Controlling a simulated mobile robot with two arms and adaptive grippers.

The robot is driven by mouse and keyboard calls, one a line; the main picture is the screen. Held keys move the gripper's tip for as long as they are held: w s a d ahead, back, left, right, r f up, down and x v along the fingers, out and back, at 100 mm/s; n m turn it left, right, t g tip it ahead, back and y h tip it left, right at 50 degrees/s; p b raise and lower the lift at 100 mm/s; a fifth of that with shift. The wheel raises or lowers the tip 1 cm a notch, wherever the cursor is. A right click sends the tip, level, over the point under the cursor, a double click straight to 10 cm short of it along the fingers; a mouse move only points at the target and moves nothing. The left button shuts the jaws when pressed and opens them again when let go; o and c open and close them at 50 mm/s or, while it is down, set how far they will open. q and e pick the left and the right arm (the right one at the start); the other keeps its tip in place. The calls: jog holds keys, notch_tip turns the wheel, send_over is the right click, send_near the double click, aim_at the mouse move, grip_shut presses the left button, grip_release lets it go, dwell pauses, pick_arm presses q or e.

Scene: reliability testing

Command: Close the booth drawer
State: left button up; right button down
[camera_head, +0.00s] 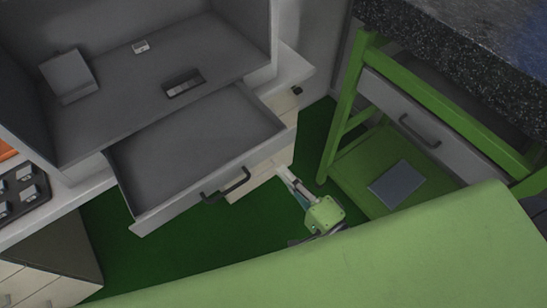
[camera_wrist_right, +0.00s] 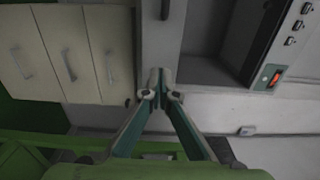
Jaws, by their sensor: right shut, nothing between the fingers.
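The grey booth drawer (camera_head: 190,150) stands pulled out below the booth (camera_head: 150,85) in the head view. Its interior looks empty. A dark bar handle (camera_head: 225,186) is on its front. My right gripper (camera_head: 284,174) is shut and empty, to the right of the handle, near the drawer front's right end. In the wrist view its fingertips (camera_wrist_right: 160,82) meet in front of a grey panel with a dark handle at the top. Contact with the drawer cannot be told. My left gripper is not in view.
A green-framed table (camera_head: 345,110) with a grey drawer (camera_head: 400,115) stands at the right, a grey flat item (camera_head: 397,184) on its lower shelf. Pale cabinets (camera_head: 30,285) are at the lower left. Green floor (camera_head: 170,255) is clear before the drawer.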

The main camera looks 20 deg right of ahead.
aim_at(266, 153)
jog(key=x, duration=0.4)
jog(key=shift+w+r, duration=0.1)
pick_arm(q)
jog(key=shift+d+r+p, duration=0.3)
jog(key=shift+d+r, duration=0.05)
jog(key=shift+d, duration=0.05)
pick_arm(e)
jog(key=shift+w+a, duration=0.25)
jog(key=shift+w, duration=0.25)
